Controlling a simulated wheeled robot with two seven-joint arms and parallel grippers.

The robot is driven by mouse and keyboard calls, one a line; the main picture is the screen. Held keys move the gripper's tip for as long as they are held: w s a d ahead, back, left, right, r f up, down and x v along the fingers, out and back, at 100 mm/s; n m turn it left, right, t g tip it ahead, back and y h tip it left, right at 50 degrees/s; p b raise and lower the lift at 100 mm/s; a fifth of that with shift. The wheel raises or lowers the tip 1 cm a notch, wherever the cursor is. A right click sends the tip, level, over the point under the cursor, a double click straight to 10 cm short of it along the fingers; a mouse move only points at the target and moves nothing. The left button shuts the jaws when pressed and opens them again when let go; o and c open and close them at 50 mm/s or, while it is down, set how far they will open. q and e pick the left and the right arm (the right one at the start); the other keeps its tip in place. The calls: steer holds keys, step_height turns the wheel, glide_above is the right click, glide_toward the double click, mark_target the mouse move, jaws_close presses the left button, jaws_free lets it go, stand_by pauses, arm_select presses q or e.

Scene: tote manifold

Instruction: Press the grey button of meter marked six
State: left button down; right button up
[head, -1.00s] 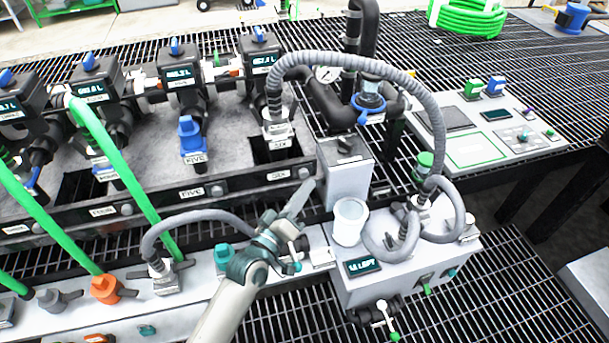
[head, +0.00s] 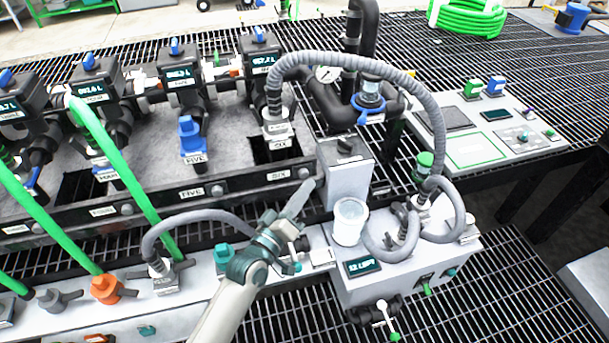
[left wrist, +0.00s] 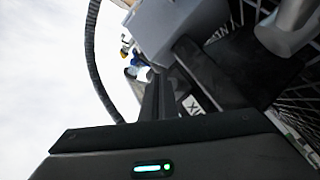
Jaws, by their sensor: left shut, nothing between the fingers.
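The meter marked six (head: 259,57) is the rightmost of the row of black meters with small displays, in the head view. A pipe runs down from it to a SIX tag. On the dark front rail below is a SIX label (head: 278,176) with a round grey button (head: 303,173) to its right. My left gripper (head: 309,185) is shut and empty, its tip just below and right of that button. I cannot tell whether they touch. The left wrist view shows part of the SIX label (left wrist: 192,105); the button is not clear there. My right gripper is not in view.
A white box with a knob (head: 346,178) stands close right of my gripper. Another grey hose (head: 190,215) arches left of my arm. Green hoses (head: 120,170) cross the left side.

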arm_select(q)
steer(key=shift+w, duration=0.1)
steer(key=shift+w+a, duration=0.1)
steer(key=shift+w, duration=0.2)
steer(key=shift+w+a, duration=0.2)
steer(key=shift+w, duration=0.4)
stand_by(1.1)
steer(key=shift+s, duration=0.15)
steer(key=shift+s+d+p, duration=0.3)
steer(key=shift+s+p, duration=0.35)
steer(key=shift+s, duration=0.2)
steer(key=s, duration=0.1)
steer(key=s+d+p, duration=0.1)
steer(key=s, duration=0.1)
steer(key=s+p, duration=0.1)
steer(key=shift+s+d, duration=0.3)
steer(key=shift+s, duration=0.1)
stand_by(0.3)
